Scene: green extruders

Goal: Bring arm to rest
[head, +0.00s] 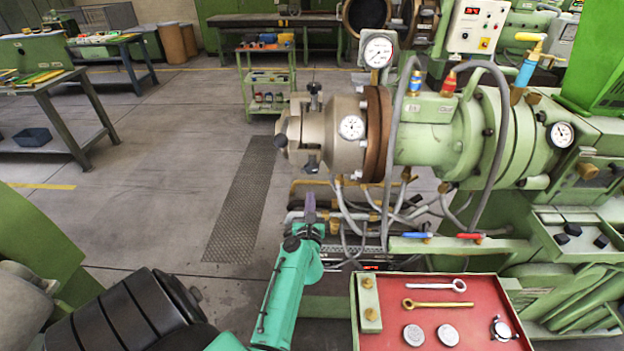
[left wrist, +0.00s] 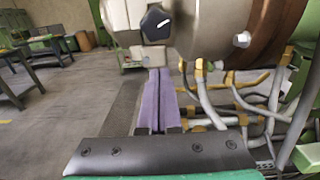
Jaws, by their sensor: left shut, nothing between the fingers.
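My left arm comes up from the bottom of the head view, teal, with its left gripper (head: 310,208) pointing away from me. Its purple fingers are together and hold nothing. The shut fingers also show in the left wrist view (left wrist: 160,100), just below the extruder's metal head (left wrist: 158,22). In the head view the gripper is below and in front of the green extruder's (head: 440,130) beige end (head: 325,135); I cannot tell the exact gap. My right gripper is not in view.
A red-lined tray (head: 435,330) with wrenches and round metal parts is at the lower right. Hoses (head: 350,215) hang under the extruder, right of the gripper. A green shelf cart (head: 268,85) and workbenches (head: 50,95) stand behind. Open floor (head: 165,150) lies to the left.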

